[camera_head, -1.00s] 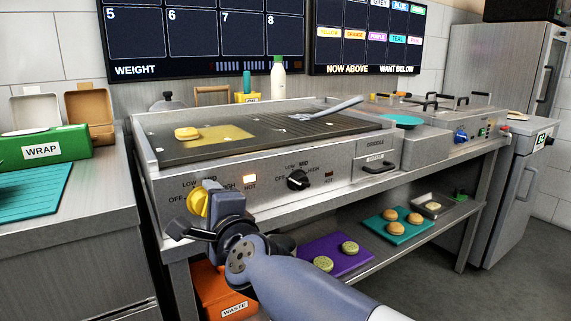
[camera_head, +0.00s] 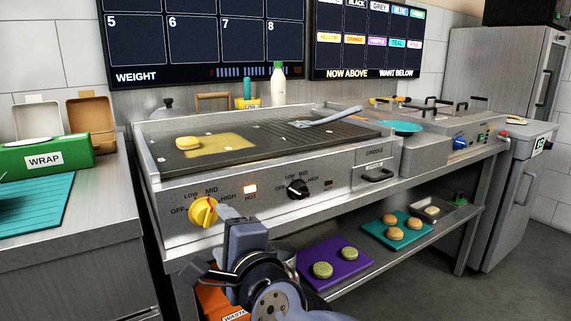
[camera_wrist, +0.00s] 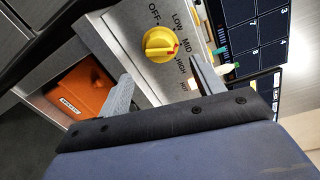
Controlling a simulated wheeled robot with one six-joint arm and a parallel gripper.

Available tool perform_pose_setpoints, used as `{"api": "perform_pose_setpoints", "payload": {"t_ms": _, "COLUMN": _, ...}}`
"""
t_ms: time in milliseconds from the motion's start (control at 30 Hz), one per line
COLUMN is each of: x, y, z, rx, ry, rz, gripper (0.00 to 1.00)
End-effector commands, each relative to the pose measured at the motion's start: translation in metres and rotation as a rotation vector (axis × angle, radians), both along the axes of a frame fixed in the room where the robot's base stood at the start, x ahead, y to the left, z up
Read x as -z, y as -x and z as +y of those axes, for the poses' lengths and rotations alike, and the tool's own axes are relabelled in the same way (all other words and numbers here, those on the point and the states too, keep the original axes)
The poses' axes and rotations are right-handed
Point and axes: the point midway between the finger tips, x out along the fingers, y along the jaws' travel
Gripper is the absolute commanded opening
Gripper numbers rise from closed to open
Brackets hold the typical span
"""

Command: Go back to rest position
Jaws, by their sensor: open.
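My gripper (camera_wrist: 165,88) is open and empty in the wrist view, its two fingers apart, with the yellow knob (camera_wrist: 161,44) seen beyond and between them. In the head view, my gripper (camera_head: 222,240) is in front of the griddle (camera_head: 350,165), just below and right of the yellow knob (camera_head: 203,212), and apart from it as far as I can tell.
A yellowish patty (camera_head: 188,143) and a spatula (camera_head: 330,119) lie on the griddle top. The shelf below bears a purple mat (camera_head: 345,275) and a teal mat (camera_head: 375,231) with round food. An orange waste bin (camera_wrist: 80,90) stands under the griddle. Floor at right is free.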

Motion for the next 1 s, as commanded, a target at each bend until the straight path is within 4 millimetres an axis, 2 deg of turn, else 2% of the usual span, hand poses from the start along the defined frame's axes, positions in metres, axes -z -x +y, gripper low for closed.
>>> {"api": "perform_pose_setpoints", "payload": {"t_ms": 67, "x": 0.006, "y": -0.012, "z": 0.007, "rx": 0.001, "ry": 0.002, "rz": 0.0, "gripper": 0.64}}
{"api": "perform_pose_setpoints", "payload": {"t_ms": 467, "x": 0.008, "y": -0.064, "z": 0.039, "rx": 0.0, "ry": 0.006, "rz": -0.002, "gripper": 0.64}}
{"api": "perform_pose_setpoints", "payload": {"t_ms": 533, "x": 0.001, "y": -0.061, "z": 0.038, "rx": -0.002, "ry": 0.096, "rz": -0.056, "gripper": 0.64}}
{"api": "perform_pose_setpoints", "payload": {"t_ms": 1000, "x": 0.001, "y": -0.06, "z": 0.039, "rx": -0.003, "ry": 0.569, "rz": -0.345, "gripper": 0.64}}
